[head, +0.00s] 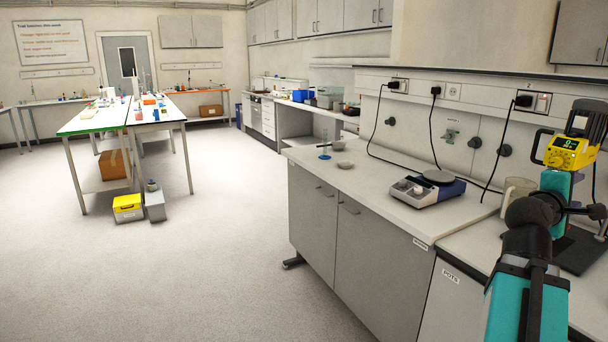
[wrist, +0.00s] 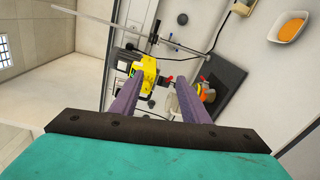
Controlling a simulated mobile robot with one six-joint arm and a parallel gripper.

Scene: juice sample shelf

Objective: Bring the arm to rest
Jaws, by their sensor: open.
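My gripper (wrist: 158,72) shows in the wrist view as two purple fingers standing apart, with nothing held between them. Beyond the fingers is a yellow device (wrist: 149,66) on a stand with a dark base plate (wrist: 224,77). An orange item beside the right finger is partly hidden. In the head view my teal arm reaches in at the lower right, over the right-hand counter. The yellow device (head: 567,153) stands just behind the arm.
A pale mug (head: 515,192) stands close to my arm. A white dish with orange contents (wrist: 290,27) shows in the wrist view.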

